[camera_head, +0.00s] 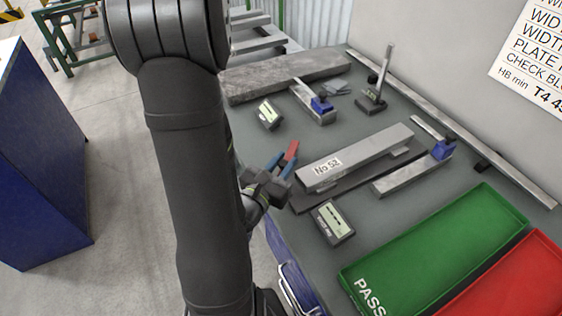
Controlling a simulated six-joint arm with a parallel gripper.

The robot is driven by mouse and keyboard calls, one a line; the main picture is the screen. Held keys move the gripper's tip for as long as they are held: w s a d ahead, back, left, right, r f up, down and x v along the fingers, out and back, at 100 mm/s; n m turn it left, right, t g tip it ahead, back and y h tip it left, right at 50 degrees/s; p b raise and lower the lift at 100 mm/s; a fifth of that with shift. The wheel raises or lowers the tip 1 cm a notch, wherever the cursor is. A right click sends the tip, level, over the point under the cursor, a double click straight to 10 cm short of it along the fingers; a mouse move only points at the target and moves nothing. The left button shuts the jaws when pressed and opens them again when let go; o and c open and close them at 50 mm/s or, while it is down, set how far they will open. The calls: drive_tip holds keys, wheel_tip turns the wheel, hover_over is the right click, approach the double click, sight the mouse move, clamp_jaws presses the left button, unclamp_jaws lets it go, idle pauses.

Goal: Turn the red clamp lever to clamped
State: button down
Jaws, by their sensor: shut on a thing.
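The red clamp lever (292,150) shows as a short red bar near the left edge of the grey table, left of the plate marked No 52. My gripper (281,164) reaches in from the lower left, its blue-tipped fingers around the lower part of the red bar. It is shut on the lever. The lever's pivot and base are hidden by the gripper, and I cannot tell its exact angle to the clamp.
The steel plate (370,154) marked No 52 lies just right of my gripper. A small display box (332,222) sits in front, another (269,114) behind. Blue-ended gauges (408,174) (312,101) lie nearby. Green (405,285) and red (520,280) trays fill the front right.

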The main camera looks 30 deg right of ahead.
idle(0.4)
drive_tip(key=c, duration=1.3)
unclamp_jaws()
drive_tip(key=shift+w+a+m+g+h, duration=0.55)
drive_tip(key=shift+m+g, duration=0.25)
drive_tip(key=shift+g, duration=0.35)
drive_tip(key=shift+w+a+m+g+h, duration=0.25)
drive_tip(key=shift+w+m+g, duration=0.5)
drive_tip(key=shift+g, duration=0.45)
drive_tip(key=shift+w+a+m+g+h, duration=0.35)
drive_tip(key=shift+w+m+g+h, duration=0.2)
drive_tip(key=shift+m+g, duration=0.45)
drive_tip(key=w+m+g, duration=0.1)
drive_tip(key=g, duration=0.1)
drive_tip(key=w+m+g, duration=0.1)
drive_tip(key=g, duration=0.1)
drive_tip(key=w+m+g, duration=0.1)
drive_tip(key=g, duration=0.1)
drive_tip(key=shift+w+a+m+g, duration=0.1)
drive_tip(key=shift+a+m+g, duration=0.2)
drive_tip(key=shift+m+g, duration=0.05)
drive_tip(key=v, duration=1.7)
drive_tip(key=shift+w+a+r, duration=0.15)
drive_tip(key=shift+w+r, duration=0.05)
